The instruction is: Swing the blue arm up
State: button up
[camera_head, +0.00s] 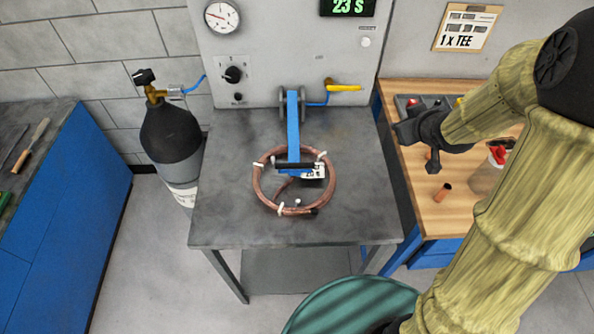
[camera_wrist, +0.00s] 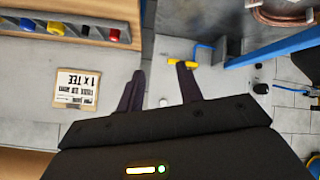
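The blue arm (camera_head: 293,125) runs from a grey round mount (camera_head: 308,99) at the wall panel toward the front of the steel table. It looks lowered. A black crossbar (camera_head: 294,166) sits at its near end, over the copper coil (camera_head: 257,190). In the wrist view a blue bar, apparently this arm (camera_wrist: 272,48), shows at the right with part of the coil (camera_wrist: 283,18). My gripper (camera_head: 412,130) is right of the steel table, above the wooden bench, well apart from the blue arm. The wrist view shows its two fingers (camera_wrist: 160,69) spread with nothing between them.
The steel table (camera_head: 225,220) has bare room around the coil. A yellow lever (camera_head: 343,88) is on the panel. A dark gas cylinder (camera_head: 172,135) stands left. A copper piece (camera_head: 442,192) and a red-topped bottle (camera_head: 489,172) stand on the wooden bench (camera_head: 432,220).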

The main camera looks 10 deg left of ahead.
jog(key=w+a+f+n+g+y+b, duration=0.1)
jog(key=w+a+f+n+y+b, duration=0.25)
jog(key=a+n+y, duration=0.45)
jog(key=s+d+f+n+g+y+b, duration=0.1)
jog(key=s+f+n+g+y+b, duration=0.2)
jog(key=s+n+g+y, duration=0.3)
jog(key=s+f+n+g, duration=0.1)
jog(key=s+g, duration=0.4)
jog(key=g, duration=0.1)
jog(key=shift+s+n+g+y+b, duration=0.3)
jog(key=shift+g+y+b, duration=0.1)
jog(key=shift+a, duration=0.1)
